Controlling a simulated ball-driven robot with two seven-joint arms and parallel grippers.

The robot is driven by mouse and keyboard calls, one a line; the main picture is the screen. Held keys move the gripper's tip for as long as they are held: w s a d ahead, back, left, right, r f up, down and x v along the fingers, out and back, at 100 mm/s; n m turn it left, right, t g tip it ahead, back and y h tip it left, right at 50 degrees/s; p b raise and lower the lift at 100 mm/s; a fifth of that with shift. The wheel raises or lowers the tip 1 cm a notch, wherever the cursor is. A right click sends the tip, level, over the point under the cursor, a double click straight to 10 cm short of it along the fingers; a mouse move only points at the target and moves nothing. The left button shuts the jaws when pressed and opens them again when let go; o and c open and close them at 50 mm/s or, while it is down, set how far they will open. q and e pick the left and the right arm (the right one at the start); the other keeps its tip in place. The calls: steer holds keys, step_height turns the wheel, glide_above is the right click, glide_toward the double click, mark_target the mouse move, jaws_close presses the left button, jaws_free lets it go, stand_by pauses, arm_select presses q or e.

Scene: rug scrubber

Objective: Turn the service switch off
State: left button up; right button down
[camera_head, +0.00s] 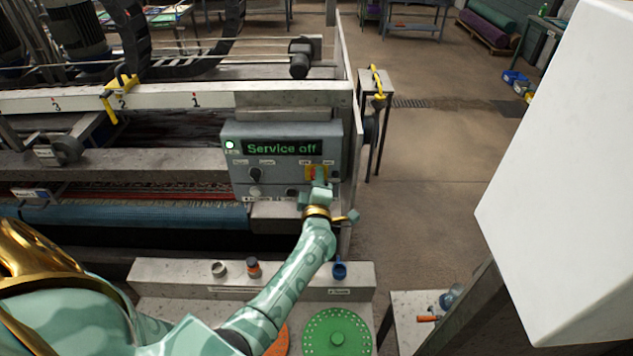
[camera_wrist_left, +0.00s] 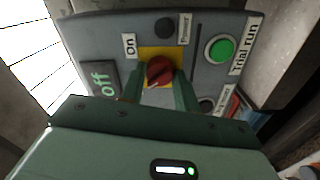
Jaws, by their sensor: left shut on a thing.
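The grey control box (camera_head: 236,178) stands at the right end of the machine. Its dark display (camera_head: 282,148) reads "Service off" in green letters. The service switch is a red rotary knob (camera_wrist_left: 159,69) on a yellow plate, which also shows in the head view (camera_head: 311,168). My left gripper (camera_head: 319,182) is at the box front, its two fingers on either side of the knob, shut on it. An "On" label (camera_wrist_left: 130,44) is beside the yellow plate. My right gripper is not in view.
A green button (camera_wrist_left: 220,49) labelled "Trial run" and a dark knob (camera_wrist_left: 164,28) are close to the switch. Below the box, a grey ledge (camera_head: 170,275) carries small caps, with a green disc (camera_head: 338,335) in front. Open floor lies to the right.

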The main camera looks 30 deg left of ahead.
arm_select(q)
steer(key=shift+d+n, duration=0.1)
steer(key=shift+n, duration=0.4)
steer(key=o, duration=1)
steer(key=shift+f, duration=0.1)
steer(key=shift+w, duration=0.15)
